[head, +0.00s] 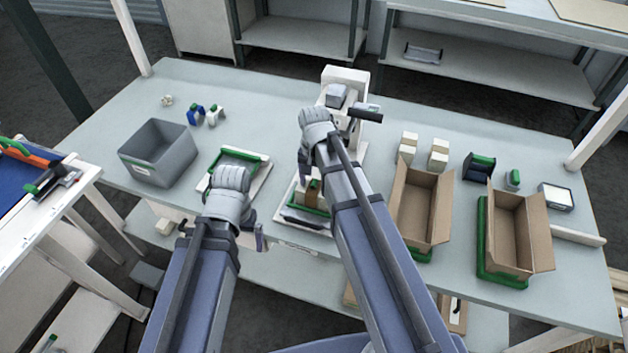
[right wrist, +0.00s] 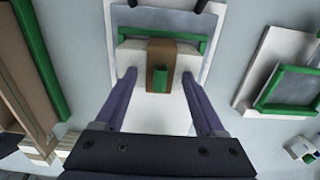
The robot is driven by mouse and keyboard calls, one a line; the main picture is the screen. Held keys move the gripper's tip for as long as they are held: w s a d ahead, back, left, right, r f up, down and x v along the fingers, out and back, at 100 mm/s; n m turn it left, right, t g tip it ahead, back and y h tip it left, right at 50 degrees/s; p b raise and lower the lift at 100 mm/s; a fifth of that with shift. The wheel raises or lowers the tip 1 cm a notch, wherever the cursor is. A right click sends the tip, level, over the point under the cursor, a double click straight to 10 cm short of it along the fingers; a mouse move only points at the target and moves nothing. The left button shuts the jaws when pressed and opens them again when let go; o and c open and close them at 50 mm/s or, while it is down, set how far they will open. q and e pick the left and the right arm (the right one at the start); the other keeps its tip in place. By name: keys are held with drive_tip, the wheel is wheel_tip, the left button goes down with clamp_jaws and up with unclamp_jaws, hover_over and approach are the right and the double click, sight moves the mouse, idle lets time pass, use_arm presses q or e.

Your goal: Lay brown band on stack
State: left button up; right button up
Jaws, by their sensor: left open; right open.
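In the right wrist view, a white stack (right wrist: 131,56) has a brown band (right wrist: 160,52) across its middle. A small green block (right wrist: 160,80) shows at the band's near end. The fingers of my open right gripper (right wrist: 159,76) are on either side of the stack; I cannot tell whether they touch it. In the head view, the brown band (head: 312,191) shows beside my right arm, on a green-edged station. My left gripper (head: 257,238) is mostly hidden by my left arm near the table's front edge. It is open, and I see nothing in it.
A grey bin (head: 152,158) and a green-framed tray (head: 238,160) are on the left. A white machine (head: 345,85) stands behind the station. Open cartons (head: 421,205) (head: 514,232) and cream blocks (head: 438,155) are on the right.

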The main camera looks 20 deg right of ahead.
drive_tip(key=shift+d+r+p, duration=0.1)
drive_tip(key=shift+r+p, duration=0.25)
drive_tip(key=shift+r, duration=0.05)
wheel_tip(320, 180, up, 7)
drive_tip(key=p, duration=0.7)
drive_tip(key=shift+s, duration=0.1)
drive_tip(key=shift+f, duration=0.15)
wheel_tip(320, 180, down, 8)
drive_tip(key=b, duration=0.8)
drive_tip(key=shift+r, duration=0.3)
